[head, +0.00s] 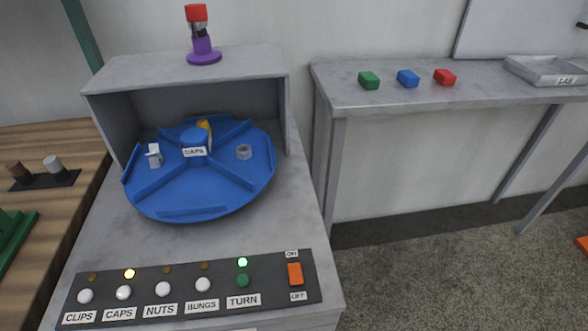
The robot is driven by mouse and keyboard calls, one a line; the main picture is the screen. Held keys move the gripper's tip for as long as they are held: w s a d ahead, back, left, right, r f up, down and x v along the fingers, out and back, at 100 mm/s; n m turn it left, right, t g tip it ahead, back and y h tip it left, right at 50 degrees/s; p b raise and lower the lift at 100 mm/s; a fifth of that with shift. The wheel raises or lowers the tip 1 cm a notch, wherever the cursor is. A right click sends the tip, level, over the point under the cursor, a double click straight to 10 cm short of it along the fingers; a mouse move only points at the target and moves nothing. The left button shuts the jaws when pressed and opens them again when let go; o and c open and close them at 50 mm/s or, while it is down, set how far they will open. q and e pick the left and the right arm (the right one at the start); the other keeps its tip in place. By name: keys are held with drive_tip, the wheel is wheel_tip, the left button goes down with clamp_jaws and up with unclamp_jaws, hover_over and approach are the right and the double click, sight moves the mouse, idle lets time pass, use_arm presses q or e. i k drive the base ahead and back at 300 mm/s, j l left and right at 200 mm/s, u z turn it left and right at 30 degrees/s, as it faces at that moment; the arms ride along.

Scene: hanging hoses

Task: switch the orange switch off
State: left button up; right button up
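The orange switch (295,273) is a small upright rocker at the right end of the dark control panel (258,304). An ON label (291,254) sits above it and an OFF label (298,296) below it. Which way the rocker is tipped is too small to tell. The green lamp (242,262) above the TURN button (242,280) is lit. The yellow lamp (129,273) above the CAPS button (124,292) is lit. Neither of my grippers is in view.
A blue divided turntable (198,196) stands behind the panel, partly under a grey hood (180,70). White buttons for CLIPS, NUTS and BUNGS line the panel. A grey side table (345,95) carries green, blue and red blocks. Space directly above the panel is clear.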

sight(295, 270)
drive_tip(key=l+u, duration=1.05)
drive_tip(key=u, duration=0.15)
drive_tip(key=k+l+u, duration=0.1)
drive_tip(key=u, duration=0.3)
drive_tip(key=k+l+u, duration=0.1)
drive_tip(key=l+u, duration=0.3)
